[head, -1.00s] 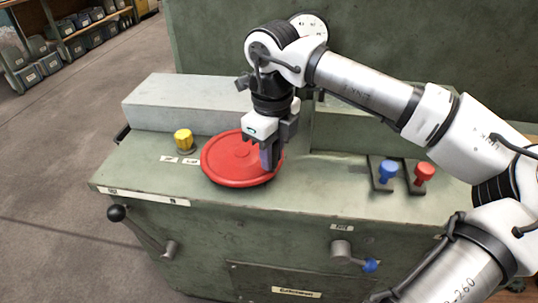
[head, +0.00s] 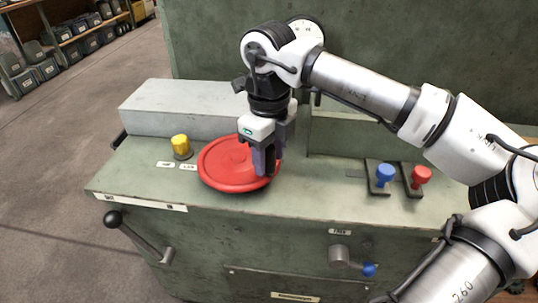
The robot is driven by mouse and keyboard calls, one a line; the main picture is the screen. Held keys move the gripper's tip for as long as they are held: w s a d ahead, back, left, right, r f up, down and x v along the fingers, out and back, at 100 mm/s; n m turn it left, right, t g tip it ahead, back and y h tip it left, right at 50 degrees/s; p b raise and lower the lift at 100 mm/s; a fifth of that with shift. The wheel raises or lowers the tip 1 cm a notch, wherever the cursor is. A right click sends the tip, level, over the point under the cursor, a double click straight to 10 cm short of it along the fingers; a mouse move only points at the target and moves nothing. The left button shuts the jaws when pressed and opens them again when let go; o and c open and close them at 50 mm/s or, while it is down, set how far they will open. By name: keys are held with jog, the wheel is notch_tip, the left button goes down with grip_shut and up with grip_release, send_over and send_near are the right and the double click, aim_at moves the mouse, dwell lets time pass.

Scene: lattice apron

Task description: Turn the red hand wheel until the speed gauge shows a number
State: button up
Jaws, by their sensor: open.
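The red hand wheel (head: 228,165) lies flat on top of the green machine (head: 310,185). My gripper (head: 265,168) points down at the wheel's right side, with its dark fingers at or just over the rim. The fingers are open; I cannot tell whether they touch the rim or straddle it.
A yellow knob (head: 181,146) stands left of the wheel. A blue knob (head: 384,174) and a red knob (head: 420,176) sit in slotted plates at right. A black-balled lever (head: 115,219) and a blue-tipped handle (head: 368,268) are on the front. A grey block (head: 180,108) lies behind.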

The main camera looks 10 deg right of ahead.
notch_tip(320, 180, up, 13)
jog(key=shift+r, duration=0.15)
dwell(0.4)
